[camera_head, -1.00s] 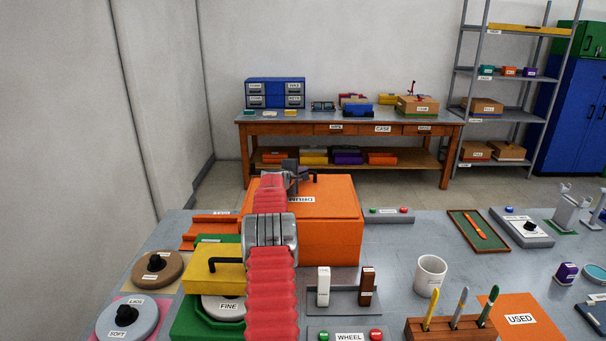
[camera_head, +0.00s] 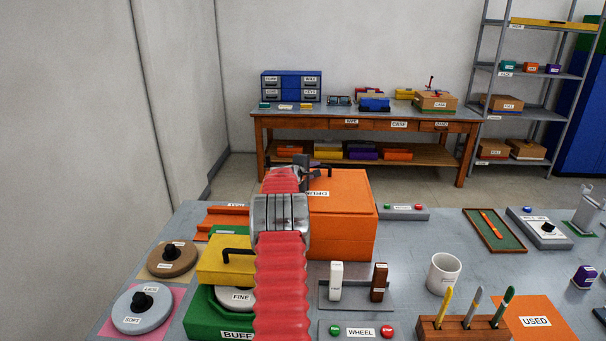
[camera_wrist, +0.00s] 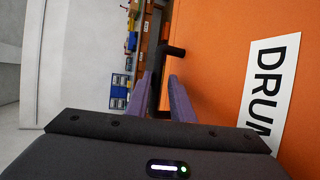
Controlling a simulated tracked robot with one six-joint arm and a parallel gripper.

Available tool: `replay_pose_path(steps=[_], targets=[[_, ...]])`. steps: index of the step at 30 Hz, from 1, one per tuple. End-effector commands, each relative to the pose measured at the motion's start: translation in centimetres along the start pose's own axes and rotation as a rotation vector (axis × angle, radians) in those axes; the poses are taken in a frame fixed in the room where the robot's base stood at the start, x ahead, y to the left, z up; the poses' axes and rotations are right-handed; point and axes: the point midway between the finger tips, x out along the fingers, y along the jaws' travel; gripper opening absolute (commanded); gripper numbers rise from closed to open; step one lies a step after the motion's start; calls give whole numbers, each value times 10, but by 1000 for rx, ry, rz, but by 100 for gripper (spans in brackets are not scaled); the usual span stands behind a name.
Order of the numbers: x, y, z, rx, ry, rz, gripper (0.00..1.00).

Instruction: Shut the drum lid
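The drum (camera_head: 345,235) is a large orange box on the workbench. Its lid (camera_head: 352,190), labelled DRUM, appears to lie down on the box, with a seam along the side and no clear gap. A black handle (camera_head: 325,171) stands at the lid's far edge; it also shows in the wrist view (camera_wrist: 174,50). My gripper (camera_head: 304,162) is at this handle, partly hidden by my red arm. In the wrist view my gripper (camera_wrist: 160,85) has its two purple fingers apart, with a dark bar of the handle seeming to lie between them. Contact cannot be told.
A yellow block with a black handle (camera_head: 225,260) stands left of my arm above the green buffer. A small stand with a white and a brown block (camera_head: 350,300), a mug (camera_head: 444,273) and a pen holder (camera_head: 465,330) are to the right. A back table (camera_head: 360,118) stands behind.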

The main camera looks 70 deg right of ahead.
Motion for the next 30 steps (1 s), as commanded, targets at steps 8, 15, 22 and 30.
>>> replay_pose_path(steps=[8, 15, 22, 30], targets=[[-28, 0, 0, -1, 1, 0, 20], [-55, 0, 0, -1, 1, 0, 20], [-83, 0, 0, -1, 0, 1, 20], [-104, -2, 0, -1, 0, -1, 20]])
